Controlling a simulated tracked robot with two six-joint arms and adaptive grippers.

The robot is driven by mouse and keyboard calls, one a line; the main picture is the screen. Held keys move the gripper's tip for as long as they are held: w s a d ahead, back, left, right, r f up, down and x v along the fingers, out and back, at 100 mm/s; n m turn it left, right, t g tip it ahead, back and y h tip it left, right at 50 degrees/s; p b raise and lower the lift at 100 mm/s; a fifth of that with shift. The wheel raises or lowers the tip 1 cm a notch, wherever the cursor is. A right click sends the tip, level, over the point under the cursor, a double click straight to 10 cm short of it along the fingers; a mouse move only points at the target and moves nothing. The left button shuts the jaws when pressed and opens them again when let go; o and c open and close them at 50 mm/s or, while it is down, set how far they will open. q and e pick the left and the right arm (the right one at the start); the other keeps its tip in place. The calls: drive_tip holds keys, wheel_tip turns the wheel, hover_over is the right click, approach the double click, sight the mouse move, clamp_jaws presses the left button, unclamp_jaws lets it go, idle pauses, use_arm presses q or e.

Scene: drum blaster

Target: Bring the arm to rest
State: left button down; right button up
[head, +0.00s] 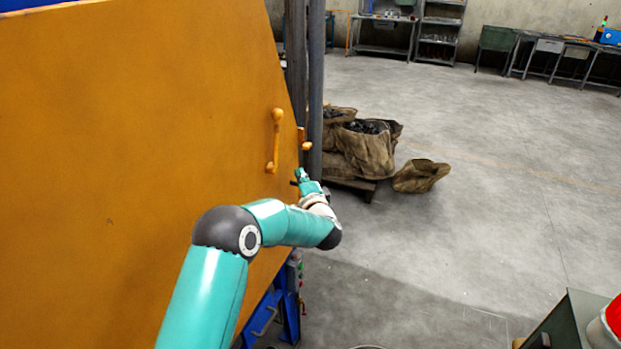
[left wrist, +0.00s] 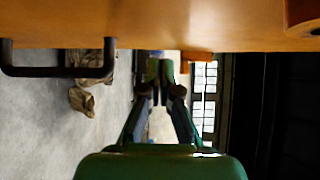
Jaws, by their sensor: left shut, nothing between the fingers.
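My left arm reaches in from the bottom left in the head view, and its gripper (head: 301,177) is beside the right edge of a large orange door panel (head: 130,150). The left wrist view shows the gripper's fingers (left wrist: 160,72) together, with nothing between them. The panel (left wrist: 170,25) fills the top of that view, close to the fingertips; I cannot tell whether they touch it. The panel's handle (head: 275,140) is just above and left of the gripper in the head view. My right gripper is in neither view.
A dark post (head: 315,90) stands behind the panel's edge. Brown sacks (head: 368,150) sit on a pallet beyond, with another sack (head: 421,176) on the floor. A dark green cabinet (head: 568,325) is at the bottom right. The grey floor (head: 480,230) between is clear.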

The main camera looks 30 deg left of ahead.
use_arm(q)
drive_tip(key=w+d+b+v, duration=0.2)
drive_tip(key=b+v, duration=0.2)
drive_tip(key=v, duration=0.7)
drive_tip(key=s+a+f+m+g+h, duration=0.1)
drive_tip(key=s+a+f+m+h, duration=0.2)
drive_tip(key=f, duration=1)
drive_tip(key=s+d+f+n+g+h, duration=0.1)
drive_tip(key=s+d+f+h, duration=0.25)
drive_tip(key=f, duration=0.45)
drive_tip(key=s+d+f+n+g+h, duration=0.1)
drive_tip(key=s+d+f+g+h, duration=0.1)
drive_tip(key=s+f, duration=0.4)
drive_tip(key=s+d+f+n+g+h, duration=0.4)
drive_tip(key=s+d+n, duration=0.2)
drive_tip(key=s, duration=0.5)
drive_tip(key=s+d+f+n+g+h, duration=0.3)
drive_tip(key=s+d+f+n+g, duration=0.1)
drive_tip(key=s, duration=0.8)
drive_tip(key=d+f+n, duration=0.1)
drive_tip(key=d+n, duration=0.1)
drive_tip(key=d, duration=0.1)
drive_tip(key=shift+s+d+g+h, duration=0.15)
drive_tip(key=shift+d+g+h, duration=0.05)
drive_tip(key=shift+g+h, duration=0.15)
